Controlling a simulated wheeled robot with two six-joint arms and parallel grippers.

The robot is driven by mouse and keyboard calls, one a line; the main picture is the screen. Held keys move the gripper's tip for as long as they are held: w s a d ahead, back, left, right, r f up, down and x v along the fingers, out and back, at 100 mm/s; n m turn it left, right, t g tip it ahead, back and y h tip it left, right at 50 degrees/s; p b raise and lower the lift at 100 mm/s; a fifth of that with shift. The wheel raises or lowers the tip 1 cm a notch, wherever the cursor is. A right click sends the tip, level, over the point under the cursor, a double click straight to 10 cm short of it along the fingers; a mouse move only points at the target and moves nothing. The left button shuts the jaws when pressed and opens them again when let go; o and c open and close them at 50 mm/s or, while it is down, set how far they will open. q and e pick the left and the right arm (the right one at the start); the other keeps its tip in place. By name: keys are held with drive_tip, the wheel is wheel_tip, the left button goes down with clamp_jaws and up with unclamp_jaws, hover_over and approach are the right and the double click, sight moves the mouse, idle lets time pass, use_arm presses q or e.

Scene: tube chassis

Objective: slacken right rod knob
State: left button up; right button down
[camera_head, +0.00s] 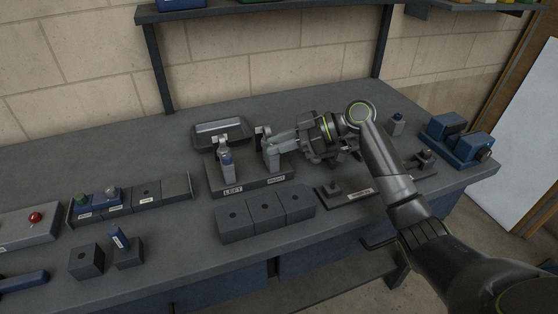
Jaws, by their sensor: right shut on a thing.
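A dark fixture (249,186) on the bench carries two grey upright posts, labelled LEFT and RIGHT on its front. The left post (226,163) stands clear, with a blue mark near its top. The right post (272,157) stands beside my right gripper. My right gripper (278,142) reaches in from the right, roughly level, and is shut at the top of the right post, on the right rod knob. The fingers hide most of that knob. A small knob (222,140) shows behind the left post. My left gripper is out of view.
Dark blocks (265,216) stand in front of the fixture, and a grey tray (222,132) lies behind it. A labelled rack (131,201) and a box with a red button (35,217) are at left. A shelf overhangs the back.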

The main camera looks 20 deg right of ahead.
drive_tip(key=shift+w+f+n+g+b, duration=0.1)
drive_tip(key=shift+f+n+g+b, duration=0.2)
drive_tip(key=shift+n+g+b, duration=0.15)
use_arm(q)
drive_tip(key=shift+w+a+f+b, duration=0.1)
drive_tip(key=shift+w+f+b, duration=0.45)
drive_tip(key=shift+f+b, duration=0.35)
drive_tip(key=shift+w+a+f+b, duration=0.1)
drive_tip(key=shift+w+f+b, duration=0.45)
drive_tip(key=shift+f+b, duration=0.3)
use_arm(e)
drive_tip(key=shift+w+r+n+g, duration=0.1)
drive_tip(key=shift+r+n+g, duration=0.1)
drive_tip(key=shift+n+g, duration=1.35)
drive_tip(key=c, duration=1.3)
unclamp_jaws()
drive_tip(key=shift+r, duration=0.1)
drive_tip(key=shift+o, duration=0.2)
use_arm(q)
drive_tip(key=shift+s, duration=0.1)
use_arm(e)
drive_tip(key=shift+r+y, duration=0.15)
drive_tip(key=shift+y, duration=0.15)
drive_tip(key=shift+w+r, duration=0.1)
